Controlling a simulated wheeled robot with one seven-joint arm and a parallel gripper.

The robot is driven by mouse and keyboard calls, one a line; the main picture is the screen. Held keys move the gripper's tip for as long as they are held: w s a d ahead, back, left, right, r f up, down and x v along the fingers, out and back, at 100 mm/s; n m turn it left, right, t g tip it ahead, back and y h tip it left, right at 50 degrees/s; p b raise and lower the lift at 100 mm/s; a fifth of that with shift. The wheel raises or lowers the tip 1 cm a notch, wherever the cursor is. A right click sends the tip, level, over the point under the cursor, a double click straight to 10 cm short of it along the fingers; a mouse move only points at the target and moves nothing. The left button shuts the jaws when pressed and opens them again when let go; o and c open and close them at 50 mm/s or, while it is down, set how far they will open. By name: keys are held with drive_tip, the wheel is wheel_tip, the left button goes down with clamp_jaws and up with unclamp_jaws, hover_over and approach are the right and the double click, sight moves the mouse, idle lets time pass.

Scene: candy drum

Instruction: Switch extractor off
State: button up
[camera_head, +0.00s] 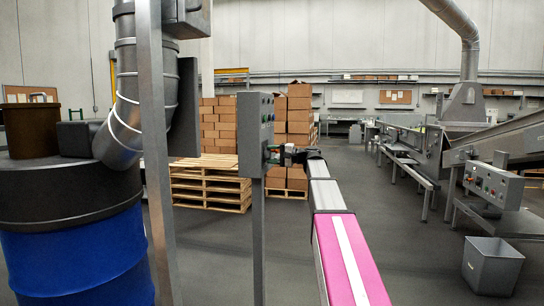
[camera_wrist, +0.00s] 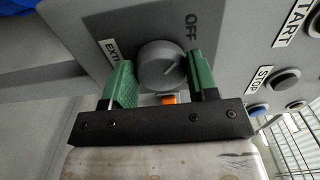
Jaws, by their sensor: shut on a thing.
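The extractor switch is a grey round knob (camera_wrist: 161,66) on a grey control panel, with the lettering "EXT" to its left and "OFF" to its upper right in the wrist view. An orange part (camera_wrist: 168,98) shows just below the knob. In the head view the panel box (camera_head: 255,133) stands on a post, and my gripper (camera_head: 275,152) is at its right face; the knob is too small to make out there.
A START label (camera_wrist: 296,22) and a STOP button (camera_wrist: 285,79) with other buttons sit right of the knob. A blue drum (camera_head: 80,255) with ducting stands at left. Pallets (camera_head: 210,185) and boxes are behind; a grey bin (camera_head: 491,265) stands at right. Floor between is clear.

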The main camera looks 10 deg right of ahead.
drive_tip(key=o, duration=0.9)
drive_tip(key=shift+d, duration=0.1)
drive_tip(key=v, duration=1)
drive_tip(key=shift+s+d, duration=0.15)
drive_tip(key=shift+d, duration=0.15)
drive_tip(key=shift+f, duration=0.1)
